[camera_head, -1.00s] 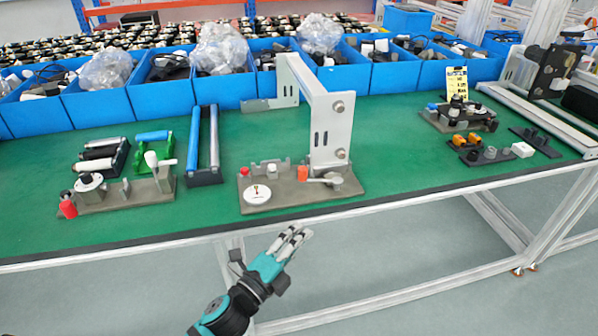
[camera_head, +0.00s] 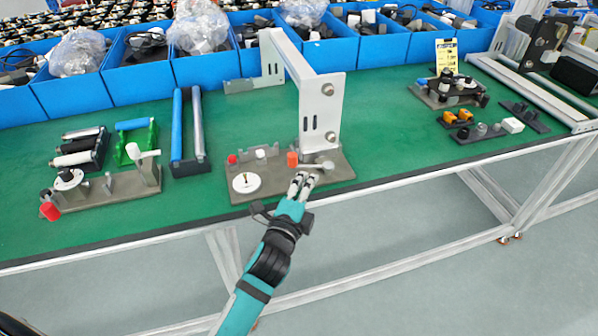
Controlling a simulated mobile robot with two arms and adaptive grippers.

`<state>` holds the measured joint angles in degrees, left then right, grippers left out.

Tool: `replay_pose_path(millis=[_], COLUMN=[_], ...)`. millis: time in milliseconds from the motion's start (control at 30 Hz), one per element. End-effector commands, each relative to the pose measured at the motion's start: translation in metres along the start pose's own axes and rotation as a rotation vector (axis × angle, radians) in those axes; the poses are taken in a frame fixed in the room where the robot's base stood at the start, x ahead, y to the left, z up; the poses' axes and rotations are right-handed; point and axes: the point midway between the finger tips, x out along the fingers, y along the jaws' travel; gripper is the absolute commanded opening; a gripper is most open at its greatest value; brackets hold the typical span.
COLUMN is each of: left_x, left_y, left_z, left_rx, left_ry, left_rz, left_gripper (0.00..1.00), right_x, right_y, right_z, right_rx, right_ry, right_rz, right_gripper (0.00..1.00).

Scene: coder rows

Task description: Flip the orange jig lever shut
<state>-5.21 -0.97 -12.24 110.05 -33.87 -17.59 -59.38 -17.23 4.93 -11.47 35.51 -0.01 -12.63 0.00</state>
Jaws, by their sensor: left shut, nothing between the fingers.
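The middle jig has a grey base plate (camera_head: 338,178) near the table's front edge. On it stand an orange block (camera_head: 292,159), which looks like the orange lever's tip, with a grey lever arm (camera_head: 318,166) running right from it. A white round disc (camera_head: 246,183) and a small red knob (camera_head: 232,159) sit at the plate's left. My left gripper (camera_head: 302,180) is shut and empty, its fingertips at the plate's front edge just below the orange block and lever arm. Whether it touches them I cannot tell. My right gripper is out of view.
A tall white bracket (camera_head: 321,110) rises behind the lever. Another jig (camera_head: 128,184) with a red cap (camera_head: 49,211) stands at the left. Blue bins (camera_head: 205,90) line the back. Green table (camera_head: 390,150) is clear to the right of the jig.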

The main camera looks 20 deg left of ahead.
Motion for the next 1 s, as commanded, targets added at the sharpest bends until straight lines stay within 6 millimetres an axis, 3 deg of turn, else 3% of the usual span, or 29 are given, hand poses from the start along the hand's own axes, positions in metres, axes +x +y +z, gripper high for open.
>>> replay_pose_path(millis=[200, 567, 1000], left_x=[0.018, 0.021, 0.038], left_y=[0.000, 0.001, 0.001], left_z=[0.021, 0.025, 0.041], left_rx=[0.003, 0.001, 0.002], left_ry=[-0.002, -0.002, -0.002], left_rz=[0.002, 0.001, 0.002], left_gripper=[0.00, 0.00, 0.00], right_x=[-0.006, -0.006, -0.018], right_y=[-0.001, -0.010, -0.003], right_z=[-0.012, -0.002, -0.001], right_rx=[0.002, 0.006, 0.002], right_ry=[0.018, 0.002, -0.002], right_rz=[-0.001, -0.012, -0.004], right_gripper=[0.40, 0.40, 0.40])
